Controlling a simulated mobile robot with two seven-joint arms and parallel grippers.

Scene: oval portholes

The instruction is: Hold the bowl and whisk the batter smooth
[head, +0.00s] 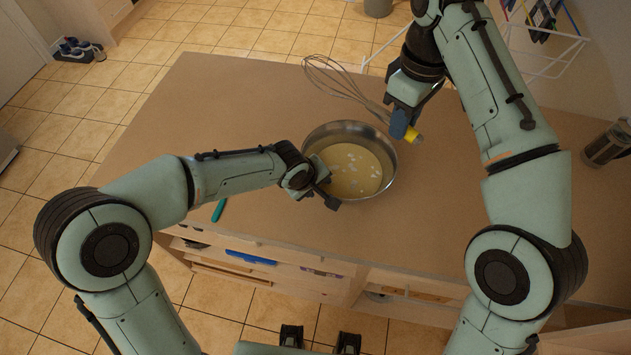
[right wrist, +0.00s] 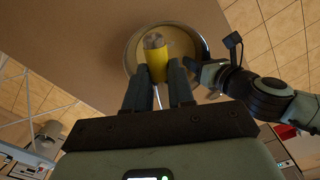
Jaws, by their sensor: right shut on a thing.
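A metal bowl (head: 391,164) with pale yellow batter (head: 352,170) and lighter lumps in it stands on the brown worktop; it also shows in the right wrist view (right wrist: 133,42). My right gripper (head: 402,122) is shut on the whisk's handle, above the bowl's far right rim. The whisk's (head: 343,80) wire head points up and left, beyond the bowl and outside it. Its yellow handle part shows between the fingers in the right wrist view (right wrist: 156,62). My left gripper (head: 328,190) is at the bowl's near left rim; whether its fingers grip the rim is unclear.
The worktop (head: 220,120) is clear to the left and right of the bowl. A teal-handled thing (head: 219,210) lies at its front edge, above open drawers (head: 250,258). A French press (head: 607,145) stands at the far right. A white drying rack (head: 540,55) is behind.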

